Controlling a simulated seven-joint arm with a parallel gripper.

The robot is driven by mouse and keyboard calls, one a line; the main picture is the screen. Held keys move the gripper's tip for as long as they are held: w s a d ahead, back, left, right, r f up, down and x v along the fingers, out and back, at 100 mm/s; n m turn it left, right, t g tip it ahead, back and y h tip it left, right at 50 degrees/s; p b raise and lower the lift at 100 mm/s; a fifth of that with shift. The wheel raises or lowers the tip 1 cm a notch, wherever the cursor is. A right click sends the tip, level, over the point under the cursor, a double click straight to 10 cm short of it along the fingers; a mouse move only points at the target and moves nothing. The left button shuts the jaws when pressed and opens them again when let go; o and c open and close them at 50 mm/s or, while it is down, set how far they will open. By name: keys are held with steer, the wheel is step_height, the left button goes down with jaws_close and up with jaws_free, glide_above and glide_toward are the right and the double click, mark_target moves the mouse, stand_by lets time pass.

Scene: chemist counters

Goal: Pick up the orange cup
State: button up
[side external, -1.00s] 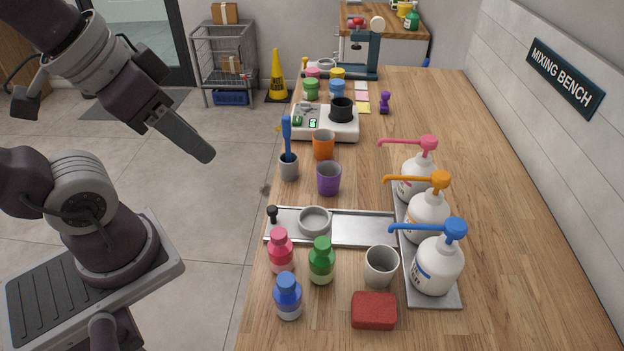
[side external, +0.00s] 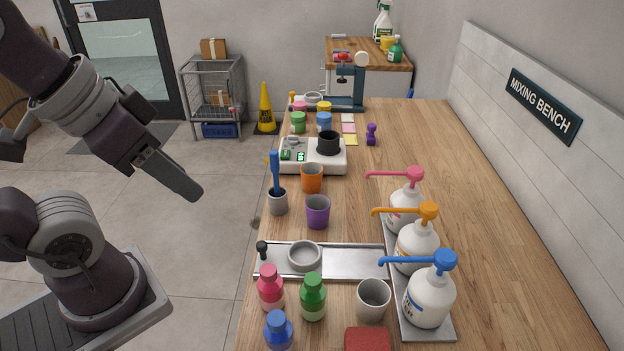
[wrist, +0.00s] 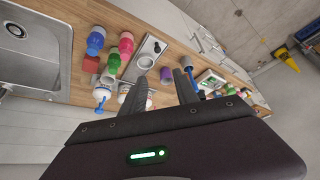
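The orange cup (side external: 312,177) stands upright on the wooden bench in the side view, behind the purple cup (side external: 318,211) and in front of the white scale (side external: 322,167). A grey cup (side external: 278,203) with a blue-handled tool (side external: 275,172) in it stands to its front left. My gripper (side external: 190,192) hangs left of the bench, apart from the orange cup and touching nothing. In the wrist view, my gripper (wrist: 165,82) has its two fingers apart with nothing held between them. I cannot clearly make out the orange cup there, where the fingers cover part of the bench.
Three pump bottles (side external: 430,295) stand on a tray along the right. The bench's right side is mostly clear.

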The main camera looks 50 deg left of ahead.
steer(key=o, duration=0.4)
steer(key=shift+c, duration=0.2)
steer(key=shift+r, duration=0.1)
